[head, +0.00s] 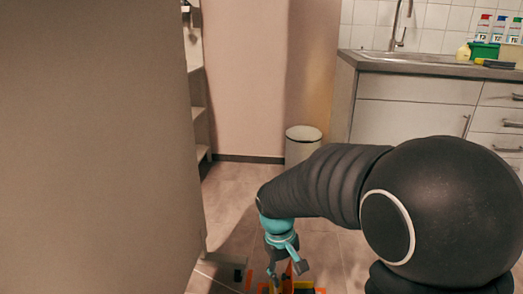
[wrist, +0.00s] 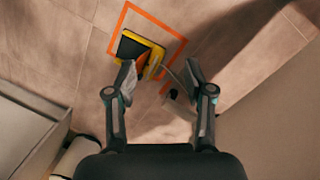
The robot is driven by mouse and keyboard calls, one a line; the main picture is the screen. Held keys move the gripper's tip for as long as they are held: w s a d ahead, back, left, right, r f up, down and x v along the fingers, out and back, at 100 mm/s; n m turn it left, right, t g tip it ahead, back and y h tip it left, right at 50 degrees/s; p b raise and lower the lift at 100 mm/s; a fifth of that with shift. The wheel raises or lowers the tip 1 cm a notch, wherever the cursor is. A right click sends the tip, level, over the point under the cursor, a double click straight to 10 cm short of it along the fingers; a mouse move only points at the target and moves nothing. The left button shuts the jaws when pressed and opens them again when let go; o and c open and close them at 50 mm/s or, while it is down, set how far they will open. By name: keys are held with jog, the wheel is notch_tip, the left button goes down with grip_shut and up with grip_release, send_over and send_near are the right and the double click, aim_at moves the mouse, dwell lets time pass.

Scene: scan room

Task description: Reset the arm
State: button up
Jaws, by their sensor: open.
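My arm crosses the right half of the head view, and my gripper (head: 287,268) hangs low at the bottom of that view, over the floor. In the wrist view my gripper (wrist: 160,85) has its two fingers spread apart with nothing held between them. Beyond the fingertips, a yellow and black object (wrist: 136,48) lies on the tiled floor within an orange square outline (wrist: 160,22). One finger partly overlaps the object in the picture. I cannot tell what the object is or how far below the fingers it lies.
A large grey-brown panel (head: 95,150) fills the left of the head view. A bin (head: 302,146) stands by the back wall. A kitchen counter (head: 420,68) with a sink and several bottles is at the back right. Open tiled floor (head: 230,190) lies between panel and arm.

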jog(key=s+d+r+m+t+p, duration=0.1)
jog(key=s+d+r+t, duration=0.1)
jog(key=s+r, duration=0.3)
jog(key=s+d+r+m+t+y+p, duration=0.1)
jog(key=s+d+r+m+t, duration=0.1)
jog(key=s+d+r, duration=0.2)
jog(key=s+d+r+m+t+p, duration=0.2)
jog(key=s+d+r, duration=0.1)
jog(key=s+r, duration=0.4)
jog(key=shift+d+r+y, duration=0.3)
jog(key=shift+d+r, duration=0.05)
jog(key=shift+r, duration=1.05)
jog(key=shift+s, duration=0.1)
dwell(0.3)
